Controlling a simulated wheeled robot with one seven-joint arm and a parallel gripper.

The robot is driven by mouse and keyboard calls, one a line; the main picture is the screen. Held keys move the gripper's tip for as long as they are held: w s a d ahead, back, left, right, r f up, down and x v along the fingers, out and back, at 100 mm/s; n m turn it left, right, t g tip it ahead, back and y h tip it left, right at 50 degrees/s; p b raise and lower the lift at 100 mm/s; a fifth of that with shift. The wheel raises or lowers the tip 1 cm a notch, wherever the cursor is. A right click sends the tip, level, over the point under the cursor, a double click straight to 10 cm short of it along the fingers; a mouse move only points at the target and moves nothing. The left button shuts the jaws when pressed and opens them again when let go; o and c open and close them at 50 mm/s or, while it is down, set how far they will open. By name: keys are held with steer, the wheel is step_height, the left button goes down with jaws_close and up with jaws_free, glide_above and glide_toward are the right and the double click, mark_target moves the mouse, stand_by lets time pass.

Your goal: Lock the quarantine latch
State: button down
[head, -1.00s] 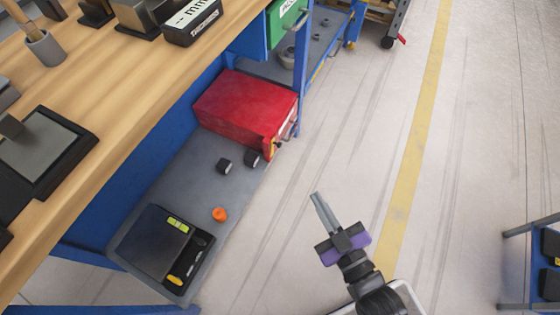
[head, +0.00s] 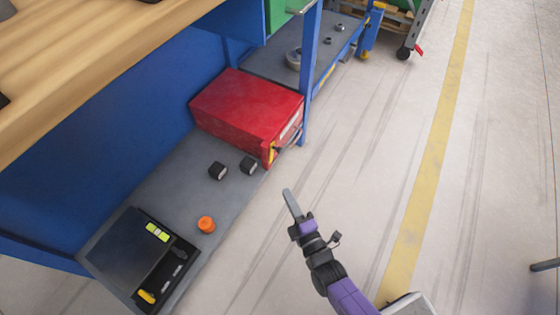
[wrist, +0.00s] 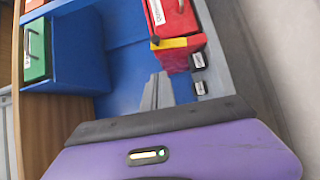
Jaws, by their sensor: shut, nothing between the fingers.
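A red box (head: 245,108) sits on the grey lower shelf of the blue bench. Its front face carries a small yellow and dark latch-like part (head: 271,153) at the near corner and a handle. In the wrist view the red box (wrist: 177,18) is at the top, with a yellow bar (wrist: 169,43) along its edge; I cannot tell how the latch is set. My gripper (head: 288,193) is shut and empty, over the floor just outside the shelf, apart from the box and in front of it. Its fingers (wrist: 157,92) also show in the wrist view.
Two small dark blocks (head: 217,171) (head: 249,165), an orange knob-like piece (head: 206,224) and a black case (head: 130,250) lie on the shelf. A blue bench post (head: 310,75) stands beside the red box. A green box (wrist: 35,52) hangs under the wooden top.

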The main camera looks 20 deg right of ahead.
stand_by(0.4)
steer(key=b, duration=0.4)
glide_toward(274, 149)
steer(key=w+a, duration=0.1)
steer(key=a, duration=0.2)
steer(key=shift+w+d+f+b, duration=0.1)
steer(key=shift+w+d+b, duration=0.4)
steer(key=shift+w+d, duration=0.35)
steer(key=shift+w+d+f+b, duration=0.1)
steer(key=shift+w+d+b, duration=0.45)
steer(key=shift+w, duration=0.4)
